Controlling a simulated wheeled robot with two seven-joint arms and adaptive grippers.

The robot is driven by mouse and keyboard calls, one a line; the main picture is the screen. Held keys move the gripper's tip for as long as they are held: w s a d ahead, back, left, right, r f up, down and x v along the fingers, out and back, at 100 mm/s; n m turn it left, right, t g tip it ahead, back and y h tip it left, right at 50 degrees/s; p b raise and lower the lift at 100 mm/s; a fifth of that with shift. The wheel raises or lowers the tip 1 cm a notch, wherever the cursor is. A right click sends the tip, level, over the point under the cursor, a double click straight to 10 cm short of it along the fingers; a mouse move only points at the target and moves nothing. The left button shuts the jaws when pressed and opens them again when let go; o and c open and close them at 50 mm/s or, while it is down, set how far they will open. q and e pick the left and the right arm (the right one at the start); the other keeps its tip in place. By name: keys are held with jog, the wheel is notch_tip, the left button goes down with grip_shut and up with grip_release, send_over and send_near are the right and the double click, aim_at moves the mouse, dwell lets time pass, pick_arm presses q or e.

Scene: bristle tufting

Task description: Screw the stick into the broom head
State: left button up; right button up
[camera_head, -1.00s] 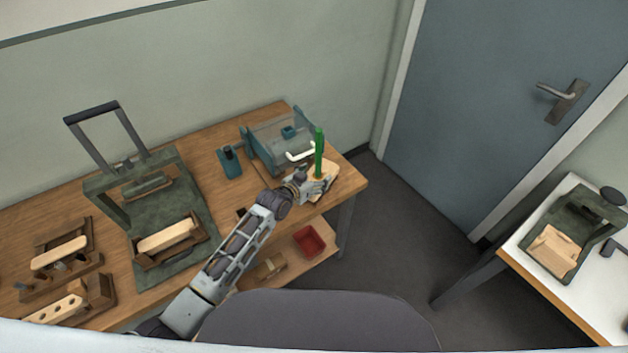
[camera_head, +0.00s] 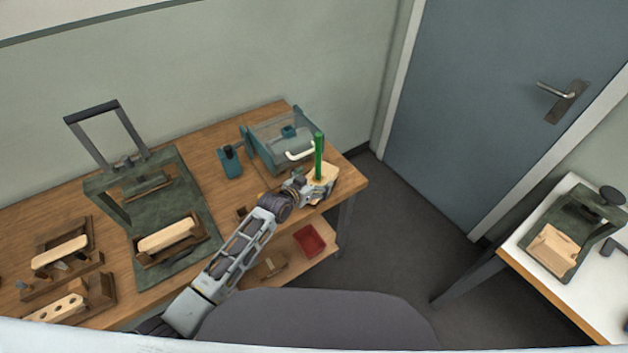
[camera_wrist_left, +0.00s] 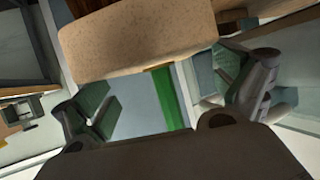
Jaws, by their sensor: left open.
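The green stick (camera_head: 319,157) stands upright at the right end of the workbench, in the head view. Its lower end meets the pale wooden broom head (camera_head: 326,172); I cannot tell how deep it sits. My left gripper (camera_head: 312,190) is at the near side of the broom head, close to the stick's foot. In the left wrist view, the open fingers of my left gripper (camera_wrist_left: 170,100) are spread apart on both sides of the stick (camera_wrist_left: 168,98), with clear gaps. The broom head (camera_wrist_left: 137,38) fills the top of that view. My right gripper is not in view.
A teal machine with a white handle (camera_head: 300,154) stands just behind the broom head. A green press (camera_head: 175,215) and wooden fixtures (camera_head: 60,255) occupy the bench's left. A red bin (camera_head: 309,240) sits on the lower shelf. A white side table (camera_head: 598,290) stands at right.

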pick_arm(q)
jog(key=shift+r, duration=0.15)
jog(key=shift+v, duration=1.5)
jog(key=v, duration=0.9)
